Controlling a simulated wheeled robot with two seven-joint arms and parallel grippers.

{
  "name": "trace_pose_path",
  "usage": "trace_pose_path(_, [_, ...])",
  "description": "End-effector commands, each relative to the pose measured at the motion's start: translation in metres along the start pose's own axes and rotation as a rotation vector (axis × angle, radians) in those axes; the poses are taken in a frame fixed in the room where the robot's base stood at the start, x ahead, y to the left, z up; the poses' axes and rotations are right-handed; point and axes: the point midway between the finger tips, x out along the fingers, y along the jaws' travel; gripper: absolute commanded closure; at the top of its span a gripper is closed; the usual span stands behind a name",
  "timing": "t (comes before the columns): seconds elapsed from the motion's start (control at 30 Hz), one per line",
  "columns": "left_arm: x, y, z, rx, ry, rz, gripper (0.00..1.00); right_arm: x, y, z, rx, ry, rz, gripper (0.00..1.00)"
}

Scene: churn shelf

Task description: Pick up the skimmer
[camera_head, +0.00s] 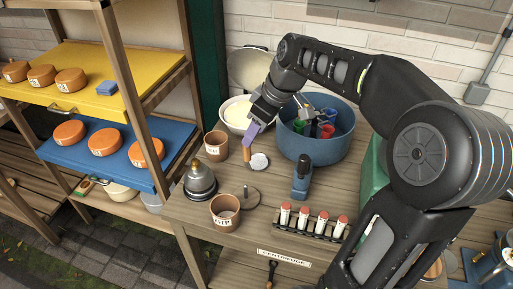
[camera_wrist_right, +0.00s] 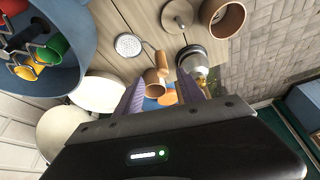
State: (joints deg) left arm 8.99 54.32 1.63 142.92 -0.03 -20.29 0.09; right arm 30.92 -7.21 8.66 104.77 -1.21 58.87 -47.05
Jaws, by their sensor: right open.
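The skimmer (camera_head: 259,161) has a round, pale, perforated disc and a short wooden handle, and lies on the wooden bench in the head view. In the right wrist view the skimmer (camera_wrist_right: 128,45) shows near the top, its handle pointing right. My right gripper (camera_head: 252,136) reaches down from above, its purple fingers above and close to the handle end. In the right wrist view my right gripper (camera_wrist_right: 160,90) has its two fingers apart with nothing held between them. Whether a finger touches the handle I cannot tell. My left gripper is not in view.
A blue tub (camera_head: 318,145) with colourful ladles stands right of the skimmer, a white bowl (camera_head: 237,127) behind. A brown cup (camera_head: 216,146), a metal bell-shaped item (camera_head: 200,180), another cup (camera_head: 224,220) and a tube rack (camera_head: 310,228) surround it. Shelves with orange cheeses stand left.

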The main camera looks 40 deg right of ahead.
Motion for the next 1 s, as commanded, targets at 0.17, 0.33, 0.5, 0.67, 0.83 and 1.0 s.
trace_pose_path(0.17, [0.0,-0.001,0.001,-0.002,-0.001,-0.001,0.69,0.0,0.0,0.0,0.0,0.0,0.0,0.54])
trace_pose_path(0.33, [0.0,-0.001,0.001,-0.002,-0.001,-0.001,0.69,0.001,0.0,0.0,0.001,0.0,-0.001,0.54])
trace_pose_path(0.5, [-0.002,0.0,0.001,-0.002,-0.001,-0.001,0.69,0.016,-0.001,0.0,0.001,-0.003,-0.003,0.54])
trace_pose_path(0.67, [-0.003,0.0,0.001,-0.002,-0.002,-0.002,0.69,0.026,0.0,0.0,0.001,-0.001,-0.001,0.54])
trace_pose_path(0.83, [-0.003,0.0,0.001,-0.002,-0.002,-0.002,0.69,0.026,0.0,0.0,0.001,0.0,0.0,0.54])
trace_pose_path(1.0, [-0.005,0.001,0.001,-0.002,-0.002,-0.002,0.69,0.032,0.0,0.001,0.001,-0.001,-0.001,0.54])
